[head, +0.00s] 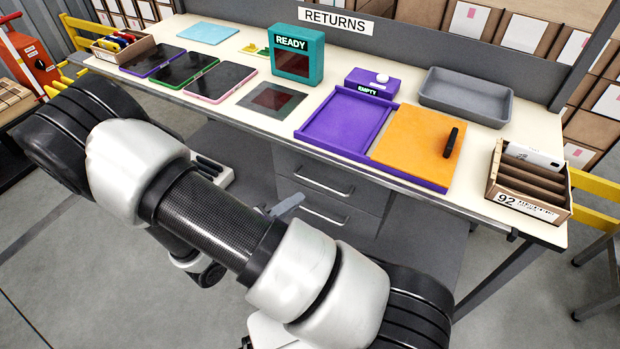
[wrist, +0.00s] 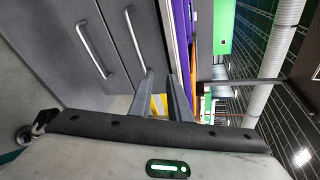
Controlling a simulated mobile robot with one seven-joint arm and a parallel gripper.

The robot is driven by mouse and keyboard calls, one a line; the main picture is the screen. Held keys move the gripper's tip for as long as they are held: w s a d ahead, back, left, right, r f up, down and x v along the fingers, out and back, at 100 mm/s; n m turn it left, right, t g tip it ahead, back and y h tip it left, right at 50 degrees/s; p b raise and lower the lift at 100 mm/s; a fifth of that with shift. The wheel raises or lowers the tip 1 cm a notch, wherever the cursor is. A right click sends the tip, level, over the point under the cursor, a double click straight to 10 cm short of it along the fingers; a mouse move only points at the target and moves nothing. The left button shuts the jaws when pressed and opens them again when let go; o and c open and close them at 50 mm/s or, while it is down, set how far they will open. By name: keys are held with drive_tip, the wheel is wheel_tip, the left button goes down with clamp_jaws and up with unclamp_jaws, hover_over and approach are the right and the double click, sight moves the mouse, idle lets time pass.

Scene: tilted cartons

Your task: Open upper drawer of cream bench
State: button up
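The cream bench (head: 240,114) has two grey drawers under its top. The upper drawer (head: 345,172) is shut, with a bar handle (head: 323,187). The lower drawer (head: 300,203), also shut, has a similar handle. The wrist view is turned sideways: the upper handle (wrist: 135,42) is the one nearer the bench top, the lower handle (wrist: 90,48) is farther left. My gripper (wrist: 162,85) is open, with a gap between its fingers and nothing held. Its fingers are apart from the upper handle. In the head view my arm hides most of the gripper; a grey finger (head: 287,205) shows in front of the drawers.
A purple tray (head: 335,124) with an orange panel (head: 415,137), a teal READY box (head: 297,55), a grey bin (head: 466,96) and several tablets stand on the bench. A brown divided box (head: 525,185) sits near the right edge. Open floor lies before the bench.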

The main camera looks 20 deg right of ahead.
wheel_tip(320, 180, down, 6)
drive_tip(key=a+n+t+y+b, duration=0.1)
drive_tip(key=n+t, duration=0.2)
drive_tip(key=n, duration=0.3)
drive_tip(key=b, duration=0.2)
approach(317, 183)
drive_tip(key=x, duration=1)
drive_tip(key=shift+w+d+f, duration=0.1)
drive_tip(key=shift+f, duration=0.2)
clamp_jaws()
